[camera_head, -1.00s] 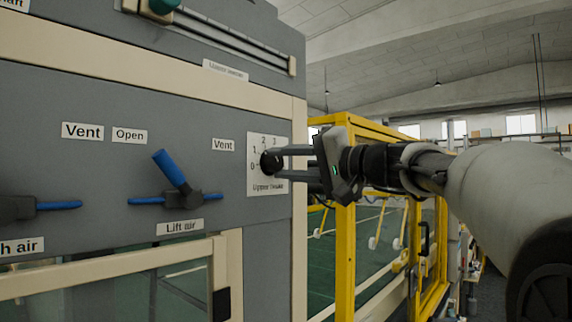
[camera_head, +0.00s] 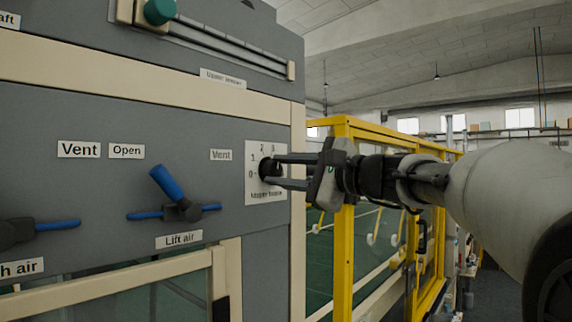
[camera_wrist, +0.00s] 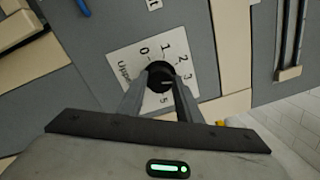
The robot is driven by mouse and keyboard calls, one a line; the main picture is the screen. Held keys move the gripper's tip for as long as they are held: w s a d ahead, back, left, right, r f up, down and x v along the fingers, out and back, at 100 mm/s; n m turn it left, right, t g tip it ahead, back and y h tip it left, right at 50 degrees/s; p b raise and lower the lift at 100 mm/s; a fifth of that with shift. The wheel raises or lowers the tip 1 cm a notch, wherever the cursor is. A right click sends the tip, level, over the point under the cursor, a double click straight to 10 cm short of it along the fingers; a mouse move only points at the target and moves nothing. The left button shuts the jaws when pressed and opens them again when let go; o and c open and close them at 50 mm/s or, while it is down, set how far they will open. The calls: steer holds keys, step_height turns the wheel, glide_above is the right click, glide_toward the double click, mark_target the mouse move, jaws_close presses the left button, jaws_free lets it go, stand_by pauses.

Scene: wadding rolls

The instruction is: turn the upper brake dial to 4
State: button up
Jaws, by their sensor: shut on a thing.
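The upper brake dial (camera_head: 268,169) is a small black round knob on a white scale plate (camera_head: 254,193) near the right edge of the grey panel. My gripper (camera_head: 274,171) reaches in from the right, its two dark fingers shut on the knob from either side. In the wrist view the knob (camera_wrist: 160,76) sits between the fingertips. The plate (camera_wrist: 125,60) there shows 0, 1, 2, 3 and 5 around the knob; the spot between 3 and 5 is largely behind a finger. A short light mark shows on the knob's face, but its exact reading is unclear.
Left of the dial is the blue lift air lever (camera_head: 168,185); another blue handle (camera_head: 55,225) is farther left. A slider with a green knob (camera_head: 160,11) is above. A yellow-framed guard (camera_head: 345,260) stands right of the panel, behind my gripper.

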steer(key=m+p, duration=0.1)
steer(key=m, duration=0.1)
steer(key=m+p, duration=0.1)
steer(key=m, duration=0.1)
steer(key=m+p, duration=0.1)
steer(key=shift+r+m+p, duration=0.25)
steer(key=shift+m+p, duration=0.05)
steer(key=shift+m, duration=0.1)
steer(key=shift+f+m+p, duration=0.1)
steer(key=shift+m+p, duration=1)
steer(key=shift+m, duration=0.4)
steer(key=o, duration=1)
steer(key=shift+o, duration=0.2)
steer(key=b+v, duration=0.2)
steer(key=v, duration=1.5)
steer(key=shift+s, duration=0.3)
